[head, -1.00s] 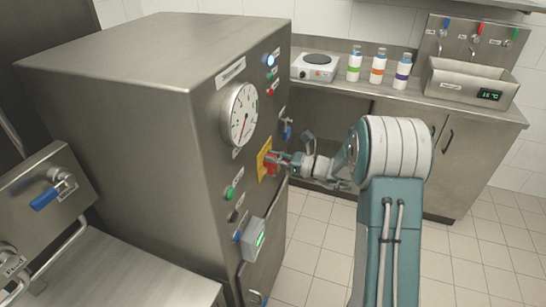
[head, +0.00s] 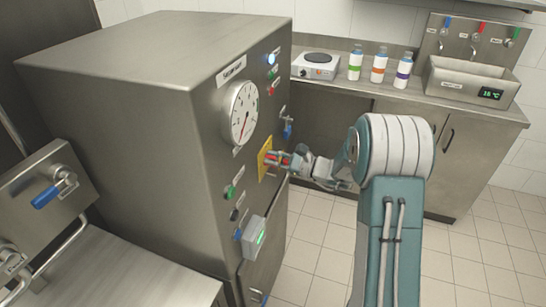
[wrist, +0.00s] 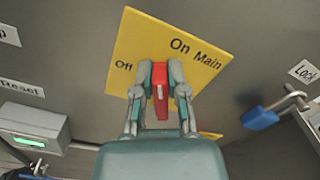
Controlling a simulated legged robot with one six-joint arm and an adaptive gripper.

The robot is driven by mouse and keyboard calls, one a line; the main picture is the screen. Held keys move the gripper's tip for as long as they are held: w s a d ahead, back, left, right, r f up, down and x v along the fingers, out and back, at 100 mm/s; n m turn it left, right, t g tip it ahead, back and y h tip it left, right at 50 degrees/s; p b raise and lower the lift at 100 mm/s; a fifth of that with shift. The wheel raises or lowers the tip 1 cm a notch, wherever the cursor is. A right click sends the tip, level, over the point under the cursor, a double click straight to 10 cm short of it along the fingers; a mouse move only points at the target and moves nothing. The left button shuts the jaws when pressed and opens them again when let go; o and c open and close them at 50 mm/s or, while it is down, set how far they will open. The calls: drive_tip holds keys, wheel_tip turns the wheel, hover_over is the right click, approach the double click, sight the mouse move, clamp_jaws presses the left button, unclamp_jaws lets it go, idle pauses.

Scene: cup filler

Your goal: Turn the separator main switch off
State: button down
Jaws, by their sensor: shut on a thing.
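The main switch is a red handle (wrist: 177,78) on a yellow plate (wrist: 205,48) marked "Off" and "On Main", on the front of the steel separator cabinet (head: 120,110). In the wrist view the handle's upper end lies between the words "Off" and "On". I cannot tell for sure which position it is set to. My gripper (wrist: 161,90) is shut on the red handle, with one finger on each side. In the head view my gripper (head: 280,161) reaches the yellow plate (head: 264,158) from the right and partly hides the handle.
A round gauge (head: 241,113) is above the switch. A green button (head: 230,192) and a grey box with a green display (head: 254,237) are below. A counter with bottles (head: 379,66) stands behind my arm.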

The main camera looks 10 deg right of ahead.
drive_tip(key=n, duration=0.6)
drive_tip(key=shift+s+a+f, duration=0.25)
drive_tip(key=shift+s+f, duration=0.05)
drive_tip(key=shift+f, duration=0.1)
drive_tip(key=n, duration=0.3)
drive_tip(key=f+n, duration=0.1)
drive_tip(key=n, duration=0.2)
drive_tip(key=shift+s+a+f, duration=0.1)
drive_tip(key=shift+s, duration=0.1)
drive_tip(key=shift+f+n, duration=0.1)
drive_tip(key=shift+n, duration=0.2)
drive_tip(key=c, duration=0.7)
unclamp_jaws()
drive_tip(key=shift+o, duration=0.2)
drive_tip(key=v, duration=1.2)
